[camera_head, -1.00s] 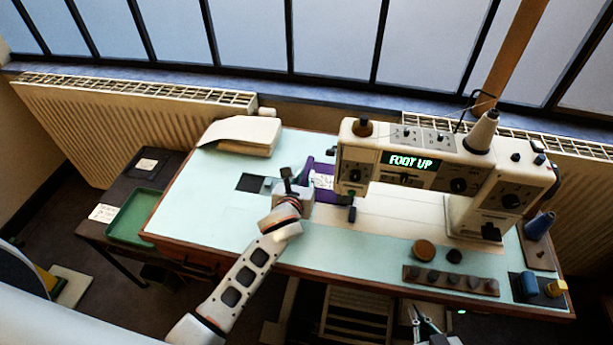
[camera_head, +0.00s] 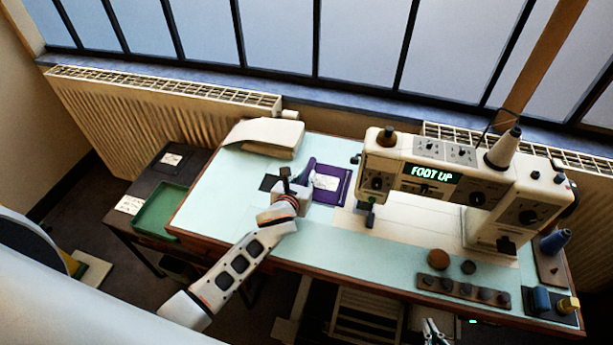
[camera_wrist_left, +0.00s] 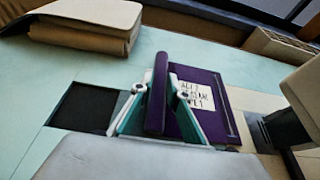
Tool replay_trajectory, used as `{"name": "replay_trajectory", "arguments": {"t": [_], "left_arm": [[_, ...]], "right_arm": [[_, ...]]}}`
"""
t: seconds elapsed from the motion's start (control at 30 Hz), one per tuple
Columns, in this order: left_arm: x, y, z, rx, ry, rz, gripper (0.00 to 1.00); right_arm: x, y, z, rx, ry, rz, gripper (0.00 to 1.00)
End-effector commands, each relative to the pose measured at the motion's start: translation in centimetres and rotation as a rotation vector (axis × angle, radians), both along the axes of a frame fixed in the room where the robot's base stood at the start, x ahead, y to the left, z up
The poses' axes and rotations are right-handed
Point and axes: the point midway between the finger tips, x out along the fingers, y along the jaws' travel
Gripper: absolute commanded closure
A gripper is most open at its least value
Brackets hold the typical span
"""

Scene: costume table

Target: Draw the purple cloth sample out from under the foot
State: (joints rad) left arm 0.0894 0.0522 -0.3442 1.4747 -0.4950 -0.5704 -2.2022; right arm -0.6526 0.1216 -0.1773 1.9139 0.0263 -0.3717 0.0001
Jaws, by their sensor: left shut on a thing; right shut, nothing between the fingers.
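The purple cloth sample (camera_head: 342,183) with a white label lies on the table just left of the sewing machine (camera_head: 425,165). My left gripper (camera_head: 303,180) is shut on its raised left fold. In the left wrist view the teal fingers of the gripper (camera_wrist_left: 162,105) pinch that fold, and the cloth (camera_wrist_left: 215,120) stretches away to the right with its label showing. The presser foot (camera_head: 366,214) is to the right of the cloth, which appears clear of it. The machine's display reads "FOOT UP". My right gripper (camera_head: 434,330) is shut and empty at the bottom edge.
A folded cream pile (camera_head: 268,137) lies at the back left of the table. A dark square (camera_wrist_left: 85,106) is left of my left gripper. A button strip (camera_head: 464,291) and thread spools (camera_head: 555,243) are at the right. A green tray (camera_head: 162,212) sits on the side table.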

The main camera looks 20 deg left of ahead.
Motion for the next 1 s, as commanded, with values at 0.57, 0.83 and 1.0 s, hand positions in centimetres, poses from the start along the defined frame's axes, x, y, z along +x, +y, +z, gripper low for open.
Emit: {"name": "replay_trajectory", "arguments": {"t": [0.57, 0.83, 1.0], "left_arm": [[-0.4, 0.0, 0.1, 0.0, 0.001, 0.0, 0.65], [-4.0, 0.0, 1.6, 0.001, 0.0, -0.002, 0.65], [-7.2, 0.0, 2.8, 0.001, 0.001, -0.001, 0.65]], "right_arm": [[-0.1, 0.0, 0.2, 0.002, -0.002, -0.001, 1.0], [0.0, 0.0, 0.2, 0.001, -0.003, 0.0, 1.0], [0.0, 0.0, 0.2, 0.001, -0.003, 0.0, 1.0]]}}
